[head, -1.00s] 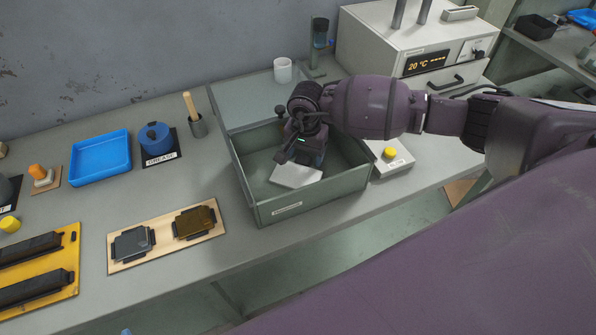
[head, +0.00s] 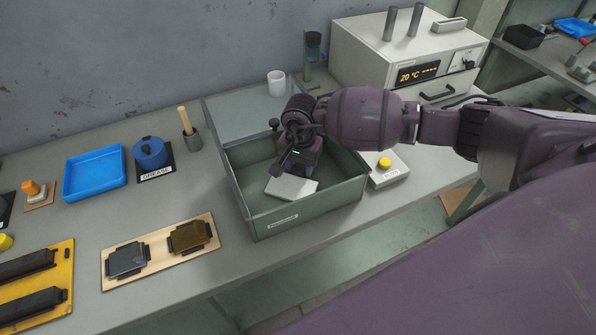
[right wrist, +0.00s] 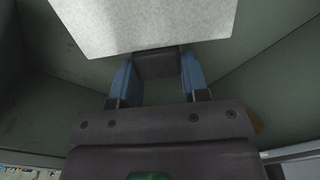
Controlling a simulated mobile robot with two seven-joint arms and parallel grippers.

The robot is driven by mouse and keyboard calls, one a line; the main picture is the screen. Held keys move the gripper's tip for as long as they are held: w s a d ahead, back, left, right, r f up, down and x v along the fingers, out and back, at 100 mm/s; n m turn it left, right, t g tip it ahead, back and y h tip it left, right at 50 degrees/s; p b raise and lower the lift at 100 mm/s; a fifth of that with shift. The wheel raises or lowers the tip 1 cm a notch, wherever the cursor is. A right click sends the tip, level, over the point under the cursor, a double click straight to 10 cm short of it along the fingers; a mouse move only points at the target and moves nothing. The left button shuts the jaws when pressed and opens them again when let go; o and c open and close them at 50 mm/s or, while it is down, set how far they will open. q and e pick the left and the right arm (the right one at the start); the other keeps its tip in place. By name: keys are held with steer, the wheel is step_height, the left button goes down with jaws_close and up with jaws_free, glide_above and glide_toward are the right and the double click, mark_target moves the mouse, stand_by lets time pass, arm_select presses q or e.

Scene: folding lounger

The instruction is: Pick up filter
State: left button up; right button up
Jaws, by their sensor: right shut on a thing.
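The filter (head: 291,188) is a pale grey flat plate inside the grey-green open box (head: 312,212). It lies tilted near the box's front left part. In the right wrist view the filter (right wrist: 145,25) spans the top of the picture, with a dark block at its near edge. My right gripper (right wrist: 157,72) has its blue fingers on either side of this dark block and is shut on it. In the head view my right gripper (head: 298,172) reaches down into the box and hides part of the filter. My left gripper is not in view.
The box walls stand close around my right gripper. A white device with a yellow button (head: 388,168) sits right of the box, and a white cup (head: 276,83) behind it. A wooden board (head: 160,252) with two framed plates lies left. An oven (head: 405,55) stands behind.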

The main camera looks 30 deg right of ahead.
step_height(320, 180, up, 20)
steer(key=shift+f+b, duration=0.2)
steer(key=shift+b, duration=0.15)
stand_by(0.9)
steer(key=n, duration=1)
glide_above(292, 190)
step_height(292, 190, down, 7)
steer(key=shift+a, duration=0.15)
